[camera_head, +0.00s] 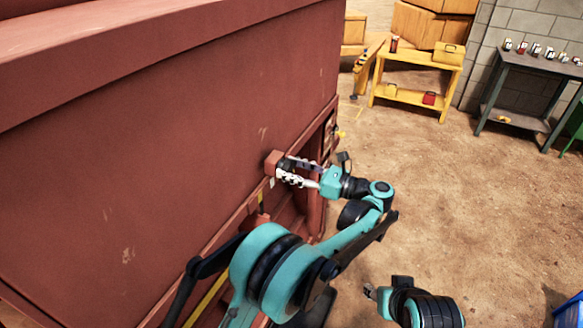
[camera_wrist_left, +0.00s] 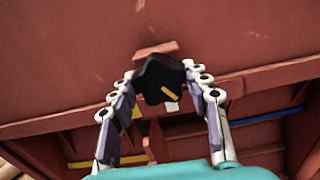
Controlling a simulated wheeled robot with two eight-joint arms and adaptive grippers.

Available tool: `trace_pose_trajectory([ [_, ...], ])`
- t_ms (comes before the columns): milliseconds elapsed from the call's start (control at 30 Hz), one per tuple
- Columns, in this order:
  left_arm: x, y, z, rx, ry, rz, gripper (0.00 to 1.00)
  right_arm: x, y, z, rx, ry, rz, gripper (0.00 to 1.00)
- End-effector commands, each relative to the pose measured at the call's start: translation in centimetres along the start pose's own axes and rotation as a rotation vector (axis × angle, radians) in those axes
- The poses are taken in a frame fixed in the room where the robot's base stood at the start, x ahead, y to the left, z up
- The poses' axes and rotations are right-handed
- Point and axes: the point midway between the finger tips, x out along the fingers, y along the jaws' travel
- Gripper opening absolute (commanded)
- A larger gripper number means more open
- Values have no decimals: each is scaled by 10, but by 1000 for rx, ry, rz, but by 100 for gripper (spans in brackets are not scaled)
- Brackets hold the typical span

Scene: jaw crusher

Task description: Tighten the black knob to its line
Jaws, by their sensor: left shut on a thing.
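The black knob (camera_wrist_left: 158,74) is lobed and carries a short yellow mark near its lower right edge. A small white mark (camera_wrist_left: 172,106) shows just below it on the red machine. My left gripper (camera_wrist_left: 160,82) has its two fingers on either side of the knob and is shut on it. In the head view the left gripper (camera_head: 284,170) reaches a small red block (camera_head: 272,163) on the machine's side, and its fingers largely hide the knob. My right gripper (camera_head: 370,291) shows small at the lower right, away from the machine; its jaws are too small to read.
The large red machine (camera_head: 150,130) fills the left, with an open recess below the knob. A yellow bench (camera_head: 415,95) and a dark table (camera_head: 535,63) with several small items stand at the back. The dirt floor (camera_head: 450,190) between is clear.

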Motion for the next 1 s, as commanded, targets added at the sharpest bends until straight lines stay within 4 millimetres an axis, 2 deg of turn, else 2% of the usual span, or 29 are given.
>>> trace_pose_trajectory([
  [1000, 0, 0, 1, 919, -1, 0, 18, -13, 0, -9, 0, 0, 0, 43],
])
